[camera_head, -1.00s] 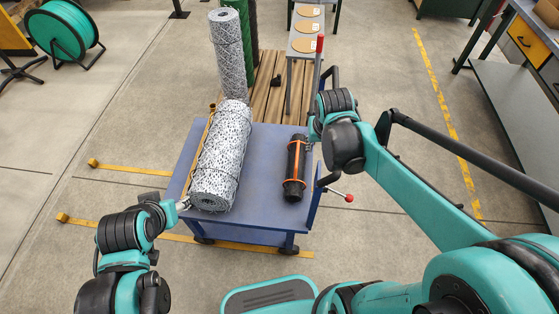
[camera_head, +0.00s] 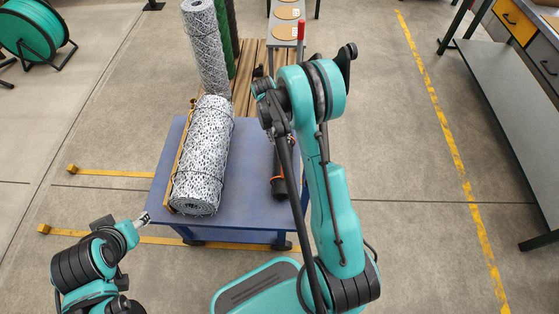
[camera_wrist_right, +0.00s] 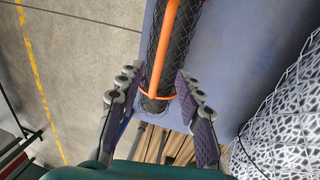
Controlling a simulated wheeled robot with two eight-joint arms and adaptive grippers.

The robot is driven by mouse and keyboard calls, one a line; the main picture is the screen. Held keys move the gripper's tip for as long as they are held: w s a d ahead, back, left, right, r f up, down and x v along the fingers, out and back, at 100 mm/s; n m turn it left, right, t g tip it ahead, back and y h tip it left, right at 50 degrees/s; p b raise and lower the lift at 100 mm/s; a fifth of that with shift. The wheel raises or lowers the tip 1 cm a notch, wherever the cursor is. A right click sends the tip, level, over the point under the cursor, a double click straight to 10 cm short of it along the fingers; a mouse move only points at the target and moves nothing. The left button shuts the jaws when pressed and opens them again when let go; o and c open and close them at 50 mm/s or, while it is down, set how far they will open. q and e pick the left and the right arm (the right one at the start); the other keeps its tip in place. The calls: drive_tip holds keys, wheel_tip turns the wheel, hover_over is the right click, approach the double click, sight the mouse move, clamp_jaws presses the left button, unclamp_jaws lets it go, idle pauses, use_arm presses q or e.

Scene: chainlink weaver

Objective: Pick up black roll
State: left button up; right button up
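The black roll (camera_head: 277,186) lies on the right part of the blue cart (camera_head: 247,207), largely hidden behind my right arm. In the right wrist view the black roll (camera_wrist_right: 176,48) has an orange strap running along it and an orange band around its end. My right gripper (camera_wrist_right: 158,86) is open, with one finger on each side of the roll's end. I cannot tell whether the fingers touch it. My left gripper (camera_head: 143,219) is off the cart's left front corner, apart from the black roll; its opening is too small to tell.
A large grey mesh roll (camera_head: 204,155) lies on the cart's left side; it also shows in the right wrist view (camera_wrist_right: 280,125). Upright mesh rolls (camera_head: 206,45) stand on a wooden pallet behind. A workbench (camera_head: 500,95) is at the right.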

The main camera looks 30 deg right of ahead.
sight(283, 148)
drive_tip(key=shift+d+f+b, duration=0.2)
drive_tip(key=shift+f+b, duration=0.2)
drive_tip(key=shift+f, duration=0.75)
drive_tip(key=f+b, duration=0.2)
drive_tip(key=f, duration=0.1)
drive_tip(key=s+d+f, duration=0.1)
drive_tip(key=f, duration=0.1)
drive_tip(key=shift+f+b, duration=0.2)
drive_tip(key=shift+b, duration=0.2)
drive_tip(key=shift+r, duration=0.15)
clamp_jaws()
